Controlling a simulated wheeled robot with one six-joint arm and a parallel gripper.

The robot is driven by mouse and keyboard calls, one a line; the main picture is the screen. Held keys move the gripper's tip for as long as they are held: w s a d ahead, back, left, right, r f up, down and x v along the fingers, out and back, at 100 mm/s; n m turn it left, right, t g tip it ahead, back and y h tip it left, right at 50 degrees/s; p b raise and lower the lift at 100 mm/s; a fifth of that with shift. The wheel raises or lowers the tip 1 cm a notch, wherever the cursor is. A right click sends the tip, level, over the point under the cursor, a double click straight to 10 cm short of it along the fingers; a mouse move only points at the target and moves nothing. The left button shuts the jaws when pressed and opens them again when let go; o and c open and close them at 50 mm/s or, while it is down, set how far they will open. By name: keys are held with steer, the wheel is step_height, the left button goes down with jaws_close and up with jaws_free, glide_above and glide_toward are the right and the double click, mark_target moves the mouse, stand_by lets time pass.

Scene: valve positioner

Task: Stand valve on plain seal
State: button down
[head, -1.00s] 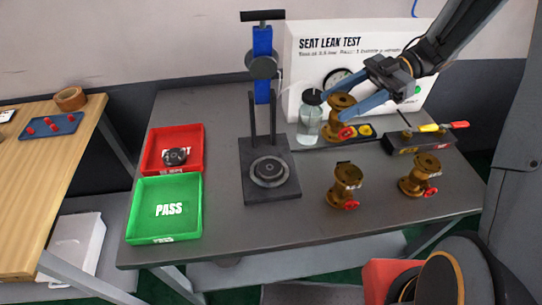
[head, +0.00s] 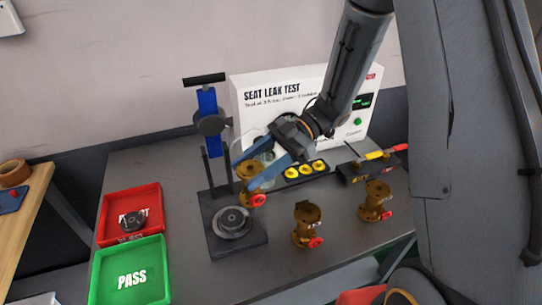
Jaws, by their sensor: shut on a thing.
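My gripper (head: 258,176) is shut on a brass valve (head: 250,182) with a red handwheel and holds it in the air, roughly upright. The valve hangs just behind and to the right of the round dark seal (head: 232,221) on the black test stand (head: 240,247). No valve stands on this seal. Two more brass valves stand on the table: one in the middle (head: 306,222) and one farther right (head: 376,200).
The stand's blue clamp column (head: 208,120) and two dark posts rise behind the seal. A white seat leak test box (head: 290,105) and a row of yellow parts (head: 305,170) are behind. Red (head: 130,214) and green PASS (head: 130,275) trays lie left.

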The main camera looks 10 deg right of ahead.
steer(key=p+x, duration=0.3)
steer(key=x, duration=0.4)
steer(key=shift+a+f, duration=0.2)
steer(key=shift+f, duration=0.3)
steer(key=shift+f, duration=0.15)
steer(key=c, duration=0.7)
jaws_free()
steer(key=shift+c, duration=0.2)
steer(key=b+v, duration=0.3)
steer(key=v, duration=0.9)
steer(key=shift+b, duration=0.35)
